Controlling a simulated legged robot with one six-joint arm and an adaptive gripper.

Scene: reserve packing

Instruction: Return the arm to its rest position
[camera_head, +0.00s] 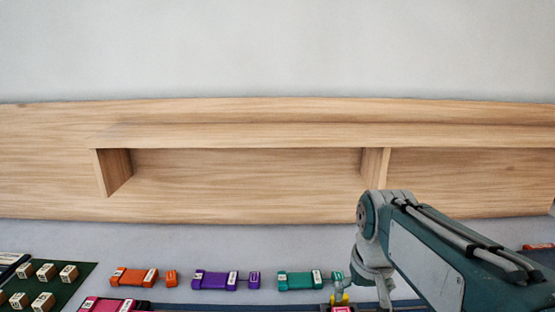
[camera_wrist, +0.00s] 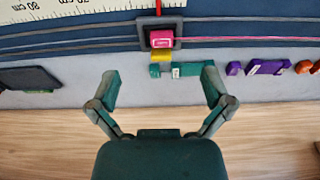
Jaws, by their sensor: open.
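My arm (camera_head: 420,250) reaches in from the lower right of the head view, its bent joint above the table's back strip. My gripper's fingers cannot be made out there. In the wrist view my gripper (camera_wrist: 162,88) is open, its two teal fingers spread wide with nothing held between them. Past the fingertips lie a teal piece (camera_wrist: 192,70), a yellow piece (camera_wrist: 161,57) and a pink block (camera_wrist: 162,39) inside a dark square frame (camera_wrist: 143,34). The teal piece also shows in the head view (camera_head: 298,281), left of my arm.
A wooden shelf (camera_head: 240,135) runs along the wall behind. Orange (camera_head: 133,277) and purple (camera_head: 214,280) pieces lie in a row left of the teal one. A green mat (camera_head: 62,287) with several lettered blocks is at far left. A dark flat object (camera_wrist: 30,77) lies left in the wrist view.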

